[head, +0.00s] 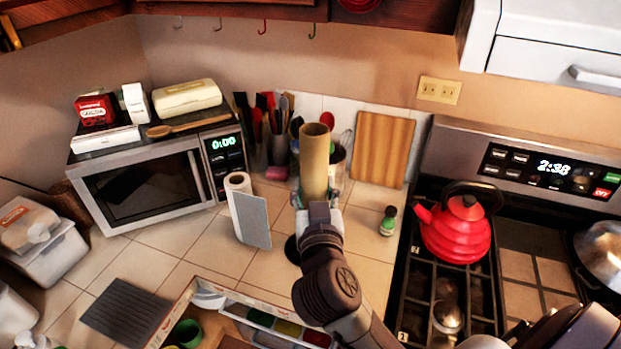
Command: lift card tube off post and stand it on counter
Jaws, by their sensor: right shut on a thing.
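The card tube (314,155) is brown, hollow and upright, with its open top toward me, in the middle of the head view. My right gripper (316,198) is shut on its lower part, and my arm comes up from the bottom right. A dark round base (291,249), perhaps that of the post, shows just left of my wrist on the tiled counter (190,237). The post itself is hidden behind the tube and my arm, so I cannot tell whether the tube is still around it.
Utensil holders (278,150) and a cutting board (379,150) are behind. A small green-topped jar (388,221) and the red kettle (456,232) are right.

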